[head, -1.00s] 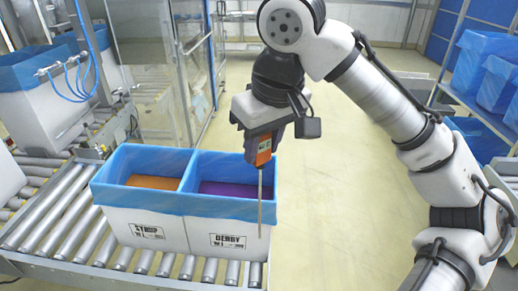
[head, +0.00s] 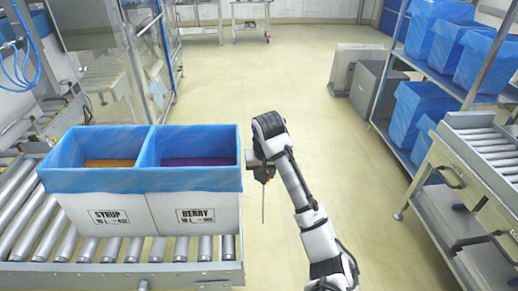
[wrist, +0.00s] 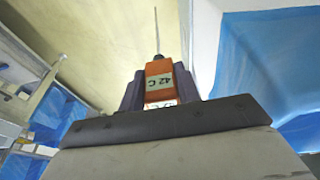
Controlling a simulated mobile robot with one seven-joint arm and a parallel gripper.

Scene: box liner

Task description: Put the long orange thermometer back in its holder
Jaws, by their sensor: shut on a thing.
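The long orange thermometer (wrist: 158,82) is in my gripper (wrist: 160,92), its orange body clamped between the two dark fingers in the wrist view. Its label or display reads 42 C. Its thin metal probe points away from the gripper. In the head view my gripper (head: 262,172) is just right of the BERRY box, with the probe of the thermometer (head: 263,208) hanging down over the floor. I cannot make out a holder in these frames.
Two blue-lined boxes, STRUP (head: 110,215) and BERRY (head: 197,212), stand on a roller conveyor (head: 160,250) at left. A rack with blue-lined bins (head: 465,45) and another roller table (head: 490,145) stand at right. Open floor (head: 290,80) lies between.

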